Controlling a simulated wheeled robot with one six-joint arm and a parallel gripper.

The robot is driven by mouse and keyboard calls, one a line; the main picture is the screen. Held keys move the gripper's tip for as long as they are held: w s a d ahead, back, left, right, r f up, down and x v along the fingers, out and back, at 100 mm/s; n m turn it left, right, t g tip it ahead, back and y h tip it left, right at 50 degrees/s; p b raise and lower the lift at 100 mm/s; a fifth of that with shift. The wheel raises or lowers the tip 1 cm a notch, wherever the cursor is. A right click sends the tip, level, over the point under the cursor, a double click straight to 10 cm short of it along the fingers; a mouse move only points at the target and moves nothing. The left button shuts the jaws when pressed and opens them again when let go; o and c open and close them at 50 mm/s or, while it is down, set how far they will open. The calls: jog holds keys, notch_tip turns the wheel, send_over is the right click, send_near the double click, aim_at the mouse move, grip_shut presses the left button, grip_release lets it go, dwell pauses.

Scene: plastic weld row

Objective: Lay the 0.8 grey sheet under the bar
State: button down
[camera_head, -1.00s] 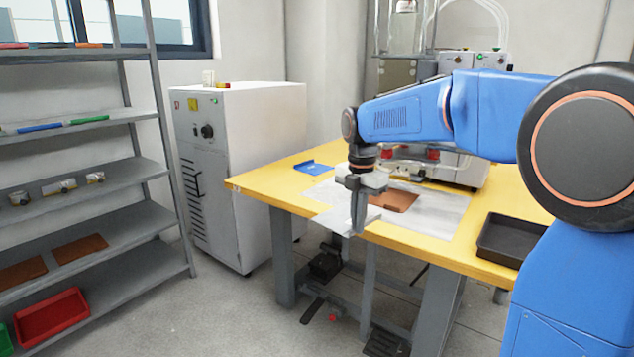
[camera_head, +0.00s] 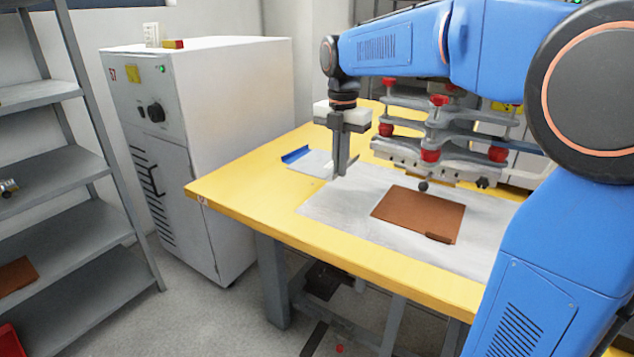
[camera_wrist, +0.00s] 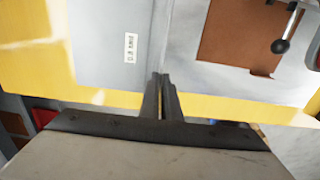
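The grey sheet (camera_wrist: 105,45), with a small white label that seems to start with 0.8, lies in the left part of the wrist view. In the head view a pale sheet (camera_head: 316,164) shows left of my gripper, above the yellow table. My gripper (camera_head: 340,168) points down at the table's left part; its fingers (camera_wrist: 161,80) are close together at the sheet's right edge and seem shut on it. The press bar (camera_head: 415,160) is right of my gripper, over the back of the pale mat (camera_head: 330,205). A brown sheet (camera_head: 418,210) lies in front of the bar.
A blue piece (camera_head: 295,154) shows at the pale sheet's left edge. A white cabinet (camera_head: 215,130) stands left of the yellow table (camera_head: 240,205), and a grey shelf (camera_head: 60,165) stands further left. A black-knobbed lever (camera_wrist: 282,45) hangs over the brown sheet.

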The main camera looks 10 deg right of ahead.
aim_at(337, 208)
jog(key=shift+w+f, duration=0.1)
jog(key=shift+w, duration=0.2)
notch_tip(337, 208, down, 10)
jog(key=shift+w+r, duration=0.1)
jog(key=shift+r, duration=0.05)
dwell(0.3)
jog(key=c, duration=2)
grip_release()
notch_tip(337, 208, up, 12)
